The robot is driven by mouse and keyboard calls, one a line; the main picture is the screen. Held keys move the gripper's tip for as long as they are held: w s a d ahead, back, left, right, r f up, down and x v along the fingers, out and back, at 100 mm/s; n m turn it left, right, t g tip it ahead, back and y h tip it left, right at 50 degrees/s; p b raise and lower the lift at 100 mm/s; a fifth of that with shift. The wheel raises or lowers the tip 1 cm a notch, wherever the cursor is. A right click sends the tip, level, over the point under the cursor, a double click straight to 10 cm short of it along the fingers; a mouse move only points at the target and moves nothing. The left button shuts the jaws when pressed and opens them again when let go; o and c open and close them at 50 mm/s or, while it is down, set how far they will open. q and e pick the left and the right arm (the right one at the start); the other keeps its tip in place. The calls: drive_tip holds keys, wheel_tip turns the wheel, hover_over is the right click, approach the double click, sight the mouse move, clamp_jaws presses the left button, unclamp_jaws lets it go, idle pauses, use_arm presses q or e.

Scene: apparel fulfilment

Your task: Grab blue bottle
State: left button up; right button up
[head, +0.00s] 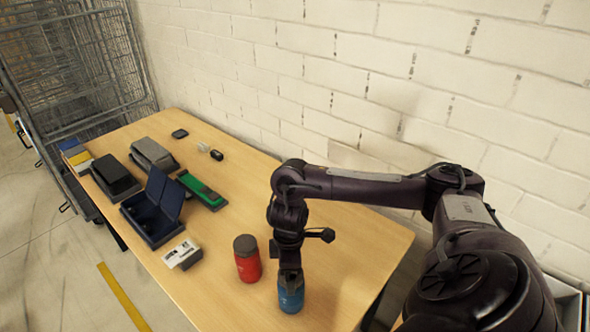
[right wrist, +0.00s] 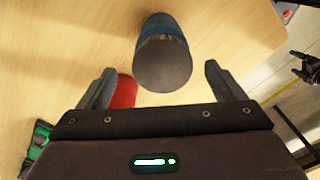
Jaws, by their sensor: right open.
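The blue bottle (head: 291,298) stands upright near the table's front edge in the head view. In the right wrist view the blue bottle (right wrist: 162,27) shows its dark lid towards the camera. My right gripper (head: 290,274) is just above it and hides its top in the head view. In the right wrist view my right gripper (right wrist: 160,75) is open, with one finger on each side of the lid and gaps on both sides. A dark gripper, likely my left (right wrist: 305,66), shows small at the right edge there; its jaws are unclear.
A red bottle (head: 247,259) stands close left of the blue one. A brick wall (head: 400,80) runs behind the table (head: 225,285).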

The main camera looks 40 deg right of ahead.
wheel_tip(320, 180, down, 2)
drive_tip(key=shift+d+f+b, duration=0.1)
drive_tip(key=shift+d+b, duration=0.05)
drive_tip(key=shift+b, duration=0.3)
drive_tip(key=shift+a+f, duration=0.25)
drive_tip(key=shift+f, duration=0.05)
drive_tip(key=shift+a+f, duration=0.15)
drive_tip(key=shift+f, duration=0.1)
drive_tip(key=f, duration=0.3)
drive_tip(key=shift+s+d+f+p, duration=0.2)
drive_tip(key=shift+s+d+p, duration=0.05)
drive_tip(key=shift+p, duration=0.1)
drive_tip(key=shift+d+f, duration=0.1)
drive_tip(key=shift+f, duration=0.4)
use_arm(q)
drive_tip(key=shift+f, duration=0.3)
drive_tip(key=shift+d, duration=0.1)
use_arm(e)
drive_tip(key=shift+w, duration=0.1)
drive_tip(key=c, duration=1.1)
drive_tip(key=shift+r, duration=0.1)
